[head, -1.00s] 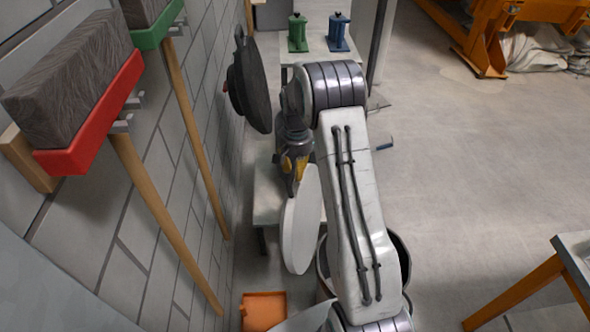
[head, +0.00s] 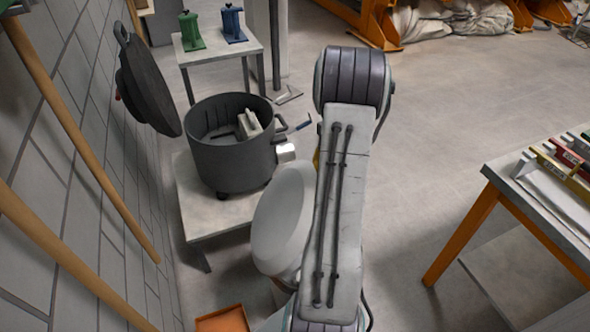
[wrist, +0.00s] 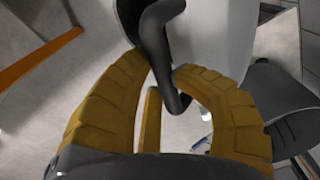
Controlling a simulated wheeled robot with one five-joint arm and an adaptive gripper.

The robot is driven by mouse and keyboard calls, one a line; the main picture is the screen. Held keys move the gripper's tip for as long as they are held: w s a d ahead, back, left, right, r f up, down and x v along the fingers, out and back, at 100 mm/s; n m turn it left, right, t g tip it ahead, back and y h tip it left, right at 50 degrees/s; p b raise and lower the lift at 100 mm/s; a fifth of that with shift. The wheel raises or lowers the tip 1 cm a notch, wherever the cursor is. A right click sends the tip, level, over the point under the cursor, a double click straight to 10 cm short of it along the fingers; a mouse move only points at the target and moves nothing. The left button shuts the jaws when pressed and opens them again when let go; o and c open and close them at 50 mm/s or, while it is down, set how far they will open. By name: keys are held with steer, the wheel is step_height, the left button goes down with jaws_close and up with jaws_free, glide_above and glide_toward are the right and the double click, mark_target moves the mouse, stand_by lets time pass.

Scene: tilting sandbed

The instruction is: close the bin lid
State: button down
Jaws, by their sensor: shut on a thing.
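The bin lid (head: 283,215) is a pale, round disc, seen tilted up left of my arm in the head view. In the wrist view its pale face (wrist: 213,38) fills the upper middle, with a dark curved handle (wrist: 155,38) on it. My gripper (wrist: 162,72) has yellow fingers on both sides of this handle and is shut on it. In the head view my arm hides nearly all of the gripper. The bin's opening is hidden behind the lid and my arm.
A dark pot (head: 232,165) stands on a low pale table (head: 205,218), its own dark lid (head: 145,82) raised by the wall. A workbench (head: 545,195) stands at right. An orange tray (head: 222,320) lies low left. Floor right of my arm is clear.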

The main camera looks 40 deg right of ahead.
steer(key=s+d+f+b, duration=0.5)
steer(key=f, duration=0.5)
steer(key=s+d+f+b, duration=0.5)
steer(key=d+f, duration=0.1)
steer(key=f, duration=0.4)
steer(key=shift+s+d+f, duration=0.15)
steer(key=shift+s+d, duration=0.05)
steer(key=c, duration=2)
jaws_free()
steer(key=shift+d+f, duration=0.15)
steer(key=shift+d, duration=0.05)
steer(key=o, duration=0.3)
steer(key=shift+a, duration=0.1)
steer(key=o, duration=0.7)
steer(key=shift+o, duration=0.2)
steer(key=shift+r, duration=0.2)
step_height(320, 180, up, 12)
steer(key=shift+w, duration=0.1)
